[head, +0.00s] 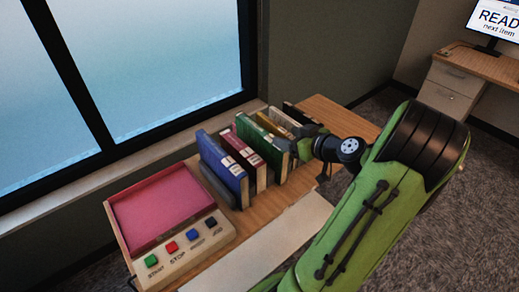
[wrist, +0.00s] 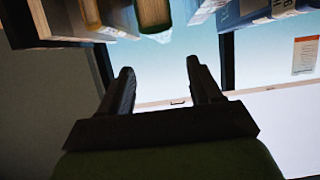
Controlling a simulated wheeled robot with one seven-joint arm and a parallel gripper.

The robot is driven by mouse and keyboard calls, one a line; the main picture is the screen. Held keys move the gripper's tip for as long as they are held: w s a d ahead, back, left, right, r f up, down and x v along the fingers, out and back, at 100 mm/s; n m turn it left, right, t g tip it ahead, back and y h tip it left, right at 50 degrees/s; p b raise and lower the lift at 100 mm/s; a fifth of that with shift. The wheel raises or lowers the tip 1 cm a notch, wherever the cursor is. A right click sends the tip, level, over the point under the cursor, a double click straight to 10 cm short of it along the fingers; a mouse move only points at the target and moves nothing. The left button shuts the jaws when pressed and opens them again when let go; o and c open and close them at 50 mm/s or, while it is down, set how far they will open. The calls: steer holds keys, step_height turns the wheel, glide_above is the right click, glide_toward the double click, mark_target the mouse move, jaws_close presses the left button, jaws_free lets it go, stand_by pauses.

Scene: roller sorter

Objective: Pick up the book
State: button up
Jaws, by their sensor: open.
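Several books stand upright in a row on the wooden desk in the head view: a blue book (head: 222,168), a dark red book (head: 243,158), a green book (head: 262,150), a yellow book (head: 272,128) and a pale book (head: 285,121). Which one the task means cannot be told. My gripper (wrist: 164,80) is open and empty in the wrist view. Book ends, including an olive-yellow one (wrist: 153,14) and a blue one (wrist: 258,10), show at the top, beyond the fingertips. In the head view my wrist is beside the row's right side, partly hiding the fingers.
A pink-lined tray (head: 108,215) and a panel with several coloured buttons (head: 186,247) are at the desk's near left. A dark bookend (head: 215,187) stands by the blue book. A window (head: 165,60) is behind. A monitor (head: 497,20) stands on another desk.

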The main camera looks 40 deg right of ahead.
mark_target(264, 131)
steer(key=x, duration=1.1)
steer(key=shift+s+a, duration=0.1)
steer(key=shift+a, duration=0.05)
steer(key=shift+s, duration=0.1)
steer(key=shift+c, duration=0.2)
jaws_close()
steer(key=shift+r, duration=0.1)
stand_by(0.4)
